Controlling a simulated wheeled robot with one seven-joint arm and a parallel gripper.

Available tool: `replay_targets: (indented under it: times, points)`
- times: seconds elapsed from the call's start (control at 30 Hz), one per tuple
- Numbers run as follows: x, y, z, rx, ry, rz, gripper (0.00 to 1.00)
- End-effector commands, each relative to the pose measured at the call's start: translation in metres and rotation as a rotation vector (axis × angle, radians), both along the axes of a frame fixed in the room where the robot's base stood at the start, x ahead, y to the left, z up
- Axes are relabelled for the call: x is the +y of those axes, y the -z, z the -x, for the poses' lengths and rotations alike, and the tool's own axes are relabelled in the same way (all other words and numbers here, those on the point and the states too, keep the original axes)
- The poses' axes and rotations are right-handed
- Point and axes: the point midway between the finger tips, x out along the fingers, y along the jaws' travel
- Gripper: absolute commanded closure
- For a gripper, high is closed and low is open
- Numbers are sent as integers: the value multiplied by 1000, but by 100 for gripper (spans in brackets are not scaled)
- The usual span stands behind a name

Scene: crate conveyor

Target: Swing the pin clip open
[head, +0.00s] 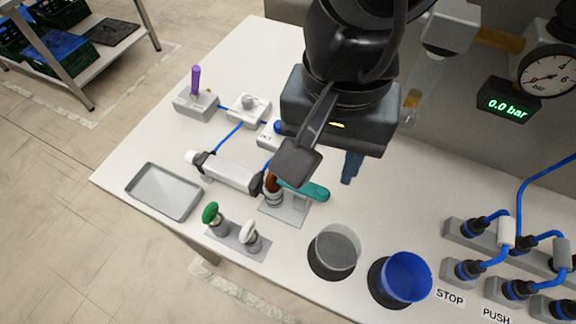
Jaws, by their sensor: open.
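My gripper (325,164) is open and points down over the middle of the bench, with nothing seen between its fingers. A grey and black cylinder (228,173) lies to its lower left, its black rod end at a small stand (286,212). A teal bar (308,191) and a brown part show at this stand, below the near finger. I cannot make out the pin clip for certain; the near finger covers part of this joint. Whether the clip is shut or swung is not visible.
A grey tray (163,191) lies at left. Green and white knobs (230,227) stand in front, beside a grey cup (334,250) and a blue cup (406,277). A purple lever (196,83) stands behind. Hose plugs (490,258) fill the right. The display (508,103) reads 0.0 bar.

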Motion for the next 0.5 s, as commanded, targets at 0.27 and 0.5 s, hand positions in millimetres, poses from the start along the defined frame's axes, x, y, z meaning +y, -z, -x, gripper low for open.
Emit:
replay_targets:
  times: [0.27,0.5]
  points:
    - [-1,26,-2,-13,-23,-3,57]
    - [-1,61,-3,-13,-18,-4,57]
